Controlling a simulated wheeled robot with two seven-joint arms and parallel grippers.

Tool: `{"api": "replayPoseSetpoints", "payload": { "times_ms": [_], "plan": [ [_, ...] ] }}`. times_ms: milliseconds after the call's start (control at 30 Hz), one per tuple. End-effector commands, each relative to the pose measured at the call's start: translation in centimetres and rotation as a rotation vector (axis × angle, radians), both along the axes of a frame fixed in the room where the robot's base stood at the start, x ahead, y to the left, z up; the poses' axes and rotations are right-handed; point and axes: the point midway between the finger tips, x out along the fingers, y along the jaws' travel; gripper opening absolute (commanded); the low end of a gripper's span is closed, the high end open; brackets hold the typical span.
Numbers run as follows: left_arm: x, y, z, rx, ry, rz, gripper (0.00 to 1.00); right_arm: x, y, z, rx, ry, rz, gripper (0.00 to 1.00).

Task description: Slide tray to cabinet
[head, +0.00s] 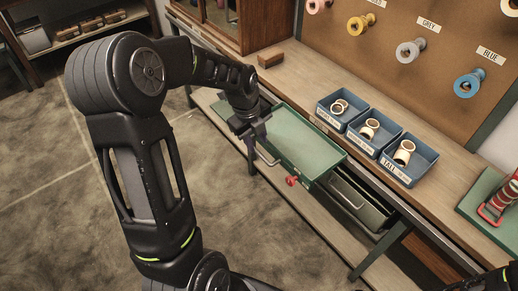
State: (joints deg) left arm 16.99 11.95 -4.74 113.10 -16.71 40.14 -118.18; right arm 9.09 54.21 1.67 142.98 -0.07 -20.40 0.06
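A green shallow tray (299,142) sits tilted in the picture at the bench's front edge, partly out over the floor. It looks empty inside. A red knob-like piece (292,181) shows at its near edge. My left gripper (262,139) is at the tray's left side, by a thin metal handle. My arm and gripper hide part of that side, and I cannot tell whether the fingers are closed on it. A wooden cabinet (262,22) stands on the bench at the back left.
Three blue bins (427,163) holding pale rings stand on the bench right of the tray. A wooden block (270,58) lies near the cabinet. A dark green drawer (357,203) is below the bench top. A pegboard (400,20) holds coloured tape rolls. A green mat (478,203) lies at right.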

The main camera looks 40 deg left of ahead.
Motion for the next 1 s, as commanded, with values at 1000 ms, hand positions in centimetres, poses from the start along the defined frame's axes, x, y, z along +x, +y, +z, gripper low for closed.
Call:
{"api": "replayPoseSetpoints", "payload": {
  "times_ms": [1000],
  "plan": [
    [1.0,-0.3,-5.2,0.000,-0.001,0.000,0.05,0.0,0.0,0.3,0.000,0.000,0.000,0.36]
  ]
}}
